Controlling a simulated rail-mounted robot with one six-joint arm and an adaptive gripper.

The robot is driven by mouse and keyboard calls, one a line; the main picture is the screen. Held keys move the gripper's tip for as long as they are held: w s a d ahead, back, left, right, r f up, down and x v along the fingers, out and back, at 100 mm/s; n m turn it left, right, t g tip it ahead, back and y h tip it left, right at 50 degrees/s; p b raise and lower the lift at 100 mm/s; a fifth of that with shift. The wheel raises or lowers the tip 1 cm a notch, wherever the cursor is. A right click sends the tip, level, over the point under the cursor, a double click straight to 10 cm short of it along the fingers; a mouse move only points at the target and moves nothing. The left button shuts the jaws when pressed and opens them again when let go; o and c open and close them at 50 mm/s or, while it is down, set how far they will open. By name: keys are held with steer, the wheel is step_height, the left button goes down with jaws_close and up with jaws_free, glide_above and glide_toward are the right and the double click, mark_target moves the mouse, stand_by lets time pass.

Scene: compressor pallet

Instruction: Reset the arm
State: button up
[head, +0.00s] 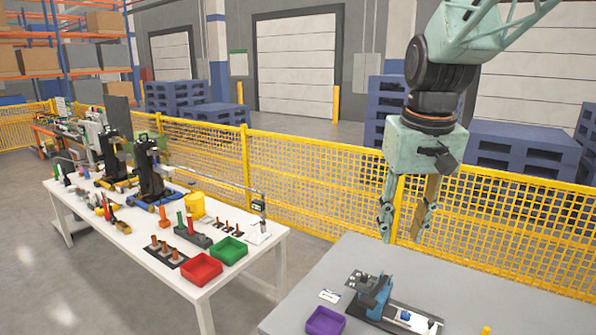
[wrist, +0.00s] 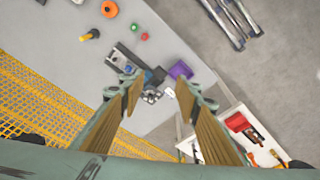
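My gripper (head: 405,222) hangs from my pale green arm at the right of the head view, fingers pointing down, high above the grey table (head: 290,318). Its two fingers stand apart with nothing between them. The wrist view looks down between the fingers of my gripper (wrist: 172,92). Below lie a blue and black fixture (head: 375,292) and a purple tray (head: 325,322) on the grey table. The fixture (wrist: 125,62) and the purple tray (wrist: 180,70) also show in the wrist view. The gripper touches neither.
A white table (head: 130,250) at the left holds a red bin (head: 201,269), a green bin (head: 230,250) and several tools. A yellow mesh fence (head: 300,200) runs behind both tables. In the wrist view, an orange ring (wrist: 109,9) lies on the grey table. The air around my gripper looks clear.

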steer(key=s+f+t+b, duration=0.1)
steer(key=s+f+b, duration=0.2)
steer(key=s, duration=2.7)
steer(key=shift+s+a+t+b, duration=0.4)
steer(key=shift+a+b, duration=0.05)
steer(key=shift+b, duration=0.3)
